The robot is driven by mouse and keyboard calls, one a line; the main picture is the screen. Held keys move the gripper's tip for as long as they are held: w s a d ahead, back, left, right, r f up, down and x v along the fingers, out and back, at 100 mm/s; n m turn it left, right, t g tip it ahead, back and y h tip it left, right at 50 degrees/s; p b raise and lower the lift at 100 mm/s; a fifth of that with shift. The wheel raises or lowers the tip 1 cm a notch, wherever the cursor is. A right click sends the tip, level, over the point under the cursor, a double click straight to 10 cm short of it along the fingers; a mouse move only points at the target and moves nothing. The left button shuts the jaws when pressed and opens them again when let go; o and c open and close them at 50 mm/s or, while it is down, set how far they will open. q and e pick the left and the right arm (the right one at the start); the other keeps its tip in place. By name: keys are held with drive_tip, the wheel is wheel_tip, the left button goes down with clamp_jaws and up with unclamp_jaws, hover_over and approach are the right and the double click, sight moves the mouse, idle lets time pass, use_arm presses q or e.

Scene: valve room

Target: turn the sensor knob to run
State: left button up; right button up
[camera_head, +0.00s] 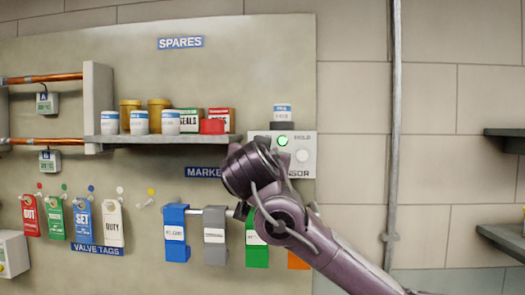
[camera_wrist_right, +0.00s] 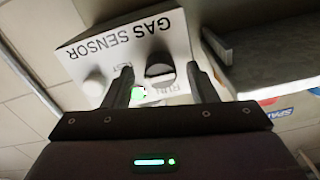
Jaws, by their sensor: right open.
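The gas sensor (camera_head: 308,143) is a pale box on the wall panel with a lit green lamp and a round white button. It also shows upside down in the right wrist view (camera_wrist_right: 120,45). My right gripper (camera_wrist_right: 159,70) is open, with one finger on each side of the knob; contact cannot be told. In the head view my right arm hides the knob. My left gripper is out of view.
A shelf (camera_head: 165,139) with jars and boxes ends just left of the sensor; it is close to one finger in the wrist view. A vertical pipe (camera_head: 395,120) runs to the right.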

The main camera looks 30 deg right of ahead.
drive_tip(key=c, duration=1)
drive_tip(key=shift+o, duration=0.2)
drive_tip(key=shift+f, duration=0.1)
drive_tip(key=n+b, duration=0.5)
drive_tip(key=n, duration=1)
drive_tip(key=shift+n, duration=1.4)
